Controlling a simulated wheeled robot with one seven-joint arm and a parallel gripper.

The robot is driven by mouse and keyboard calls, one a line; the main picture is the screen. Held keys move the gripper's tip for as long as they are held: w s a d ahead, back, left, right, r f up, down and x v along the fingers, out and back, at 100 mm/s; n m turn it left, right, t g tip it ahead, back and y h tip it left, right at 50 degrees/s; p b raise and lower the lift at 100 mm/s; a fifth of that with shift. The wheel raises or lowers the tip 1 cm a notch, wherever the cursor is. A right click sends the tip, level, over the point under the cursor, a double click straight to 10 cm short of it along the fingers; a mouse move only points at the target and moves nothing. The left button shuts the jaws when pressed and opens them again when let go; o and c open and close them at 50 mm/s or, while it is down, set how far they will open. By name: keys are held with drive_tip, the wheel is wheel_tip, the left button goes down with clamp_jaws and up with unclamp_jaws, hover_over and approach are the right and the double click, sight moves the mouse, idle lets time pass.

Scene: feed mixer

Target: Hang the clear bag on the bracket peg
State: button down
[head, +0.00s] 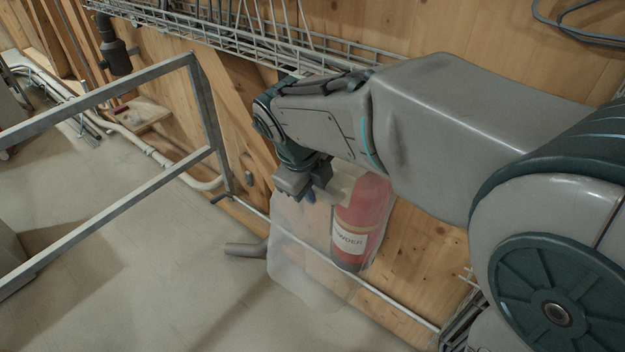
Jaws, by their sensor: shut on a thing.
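My gripper (308,194) points down near the middle of the head view and is shut on the top of the clear bag. The clear bag (292,245) is see-through and hangs down below the gripper, in front of the wooden wall and floor. Its lower edge and outline are faint. I cannot make out the bracket peg for certain; my arm covers part of the wall behind it.
A red powder extinguisher (362,215) stands by the wall, partly overlapped by the bag. A grey metal frame (120,222) stands at left. A wire rack (240,40) runs along the wall above my arm. A thin pipe (390,302) runs low along the wall. Floor at lower left is clear.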

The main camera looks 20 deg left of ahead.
drive_tip(key=shift+w+d, duration=0.4)
drive_tip(key=shift+w, duration=0.45)
drive_tip(key=shift+w+d, duration=0.35)
drive_tip(key=shift+w, duration=0.45)
drive_tip(key=shift+w+d+f+b, duration=0.2)
drive_tip(key=shift+w+f+b, duration=0.25)
drive_tip(key=shift+w, duration=0.1)
drive_tip(key=c, duration=1.3)
unclamp_jaws()
drive_tip(key=shift+o, duration=0.2)
